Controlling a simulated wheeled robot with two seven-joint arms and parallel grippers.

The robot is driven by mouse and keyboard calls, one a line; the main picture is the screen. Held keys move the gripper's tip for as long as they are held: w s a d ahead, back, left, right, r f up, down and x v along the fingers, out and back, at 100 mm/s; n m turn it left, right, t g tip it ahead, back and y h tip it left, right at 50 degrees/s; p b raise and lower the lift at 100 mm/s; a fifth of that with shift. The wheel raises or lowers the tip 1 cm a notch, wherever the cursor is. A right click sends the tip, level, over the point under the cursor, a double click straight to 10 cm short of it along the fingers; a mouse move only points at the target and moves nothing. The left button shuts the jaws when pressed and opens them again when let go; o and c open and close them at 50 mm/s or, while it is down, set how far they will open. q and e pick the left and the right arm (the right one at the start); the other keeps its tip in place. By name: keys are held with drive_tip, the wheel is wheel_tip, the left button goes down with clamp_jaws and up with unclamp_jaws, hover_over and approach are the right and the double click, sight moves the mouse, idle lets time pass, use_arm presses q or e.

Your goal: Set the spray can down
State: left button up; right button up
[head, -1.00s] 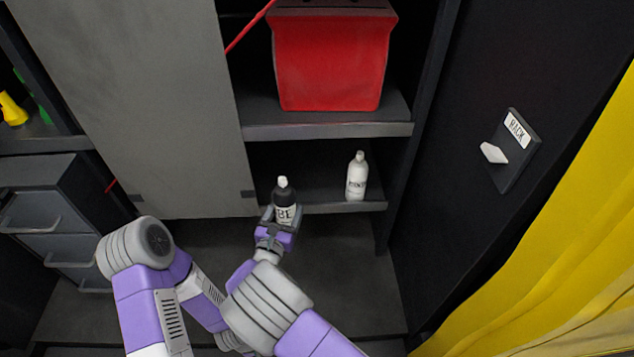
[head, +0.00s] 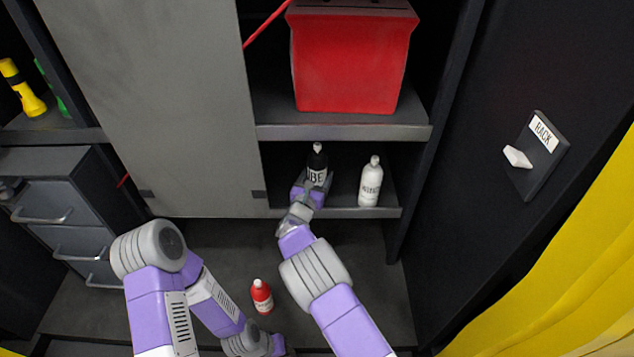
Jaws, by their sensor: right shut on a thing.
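The spray can (head: 318,160) is a black can with a white top and a white label on which "BE" can be read. It is upright at the front of the lower shelf compartment, left of a white bottle. My right gripper (head: 312,186) is shut on its lower part, reaching in from the front. The gripper hides the can's base, so I cannot tell whether it touches the lower shelf (head: 345,212). My left arm folds down at lower left, and its fingers do not show.
The white bottle (head: 370,184) stands close to the right of the can. A red bin (head: 352,62) sits on the shelf above. A grey panel (head: 160,100) closes the left side. A red bottle (head: 262,297) stands below, between my arms.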

drive_tip(key=shift+f, duration=0.8)
drive_tip(key=shift+f, duration=0.1)
drive_tip(key=o, duration=0.9)
drive_tip(key=shift+f, duration=0.15)
drive_tip(key=o, duration=0.4)
